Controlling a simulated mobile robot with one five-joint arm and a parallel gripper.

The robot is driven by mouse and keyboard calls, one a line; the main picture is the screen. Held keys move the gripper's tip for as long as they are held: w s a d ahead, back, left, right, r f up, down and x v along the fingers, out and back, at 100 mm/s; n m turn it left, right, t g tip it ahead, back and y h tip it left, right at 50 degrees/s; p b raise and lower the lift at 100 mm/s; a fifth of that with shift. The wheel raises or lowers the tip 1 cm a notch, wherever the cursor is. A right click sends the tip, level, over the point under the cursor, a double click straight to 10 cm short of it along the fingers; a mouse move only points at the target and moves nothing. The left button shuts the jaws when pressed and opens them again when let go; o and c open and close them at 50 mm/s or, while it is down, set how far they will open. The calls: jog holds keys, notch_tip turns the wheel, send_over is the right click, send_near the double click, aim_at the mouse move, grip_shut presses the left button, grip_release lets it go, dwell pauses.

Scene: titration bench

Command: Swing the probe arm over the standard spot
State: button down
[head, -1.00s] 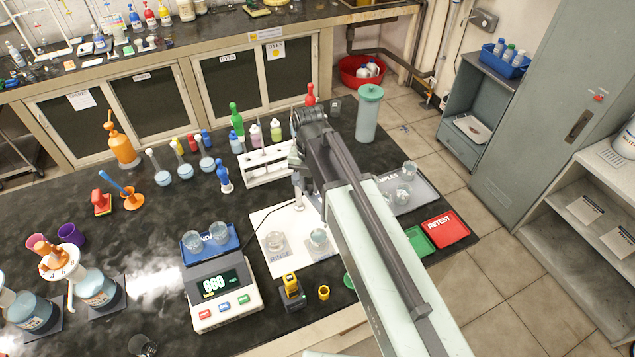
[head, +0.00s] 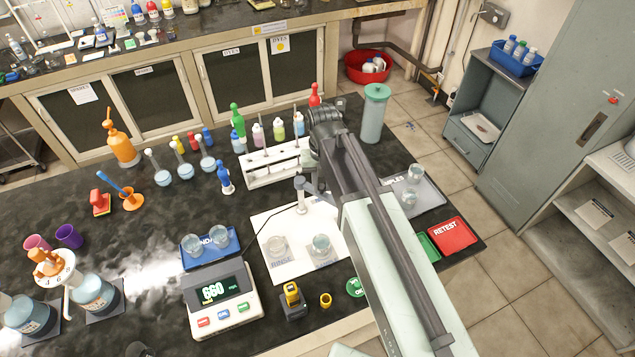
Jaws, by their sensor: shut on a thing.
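The probe stand's grey post (head: 299,199) stands upright on a white mat (head: 262,222), with a black cable on its left. The probe arm (head: 318,190) reaches right from the post's top; its far end is hidden behind my arm. My gripper (head: 318,170) is at the probe arm, mostly hidden by my own wrist, and is shut on it. On the mat, a beaker (head: 276,246) stands at the spot marked RINSE, and a second beaker (head: 321,244) stands to its right on another labelled spot. That label is too small to read surely.
A scale reading 660 (head: 215,292) stands left of the mat. A white rack (head: 268,174) with bottles stands behind it. A tray with cups (head: 424,193), a red RETEST tray (head: 453,235) and a tall green-lidded container (head: 373,115) are on the right.

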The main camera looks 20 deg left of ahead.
aim_at(321, 187)
jog(key=c, duration=1.2)
grip_release()
jog(key=shift+s, duration=0.15)
jog(key=shift+a, duration=0.1)
jog(key=shift+r, duration=0.1)
notch_tip(321, 187, up, 8)
jog(key=p, duration=0.8)
jog(key=shift+f, duration=0.25)
jog(key=shift+c, duration=0.4)
